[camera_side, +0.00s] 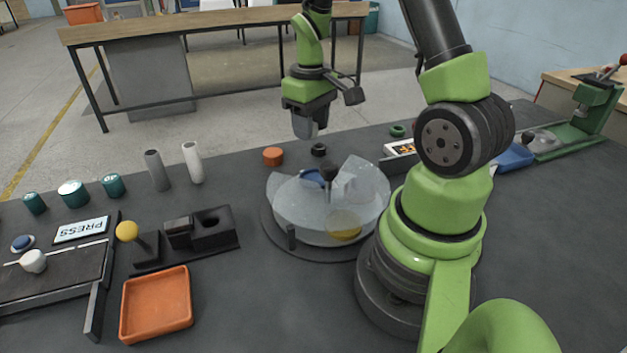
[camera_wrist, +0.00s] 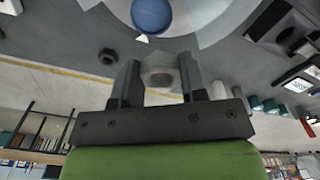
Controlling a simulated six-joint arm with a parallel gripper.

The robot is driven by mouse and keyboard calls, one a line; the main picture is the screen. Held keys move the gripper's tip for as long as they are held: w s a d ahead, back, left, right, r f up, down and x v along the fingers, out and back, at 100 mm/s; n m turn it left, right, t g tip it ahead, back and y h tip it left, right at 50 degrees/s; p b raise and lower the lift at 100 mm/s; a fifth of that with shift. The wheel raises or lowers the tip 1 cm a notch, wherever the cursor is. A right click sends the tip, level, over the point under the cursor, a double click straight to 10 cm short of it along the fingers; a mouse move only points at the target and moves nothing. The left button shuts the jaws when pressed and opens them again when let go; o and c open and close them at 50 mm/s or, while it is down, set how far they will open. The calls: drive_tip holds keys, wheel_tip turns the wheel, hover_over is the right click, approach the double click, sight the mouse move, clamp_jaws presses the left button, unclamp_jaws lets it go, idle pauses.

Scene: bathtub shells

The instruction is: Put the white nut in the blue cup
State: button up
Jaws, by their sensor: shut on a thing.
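My gripper (camera_side: 308,128) is shut on the white nut (camera_wrist: 161,72), which sits between the two dark fingers in the wrist view. In the side view my gripper hangs above the table, behind the round turntable (camera_side: 285,236), and the nut cannot be made out clearly there. The blue cup (camera_side: 313,178) is at the back of the turntable, among clear cover panels. In the wrist view the blue cup (camera_wrist: 152,14) is a round blue shape at the top edge, beyond the fingertips and apart from the nut. A small white pointer lies beside it.
An orange cylinder (camera_side: 273,156) and a black ring (camera_side: 319,149) stand behind the turntable, near my gripper. A dark knob (camera_side: 329,172) rises at the turntable's middle, and a yellow disc (camera_side: 344,226) lies at its front. An orange tray (camera_side: 156,303) is at the front left.

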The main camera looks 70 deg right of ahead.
sight(317, 182)
drive_tip(key=f, duration=0.3)
drive_tip(key=d+f, duration=0.1)
drive_tip(key=f, duration=0.6)
drive_tip(key=shift+s+d+f, duration=0.15)
drive_tip(key=shift+s+f, duration=0.05)
drive_tip(key=shift+s, duration=0.2)
drive_tip(key=shift+f, duration=0.5)
drive_tip(key=shift+f, duration=0.1)
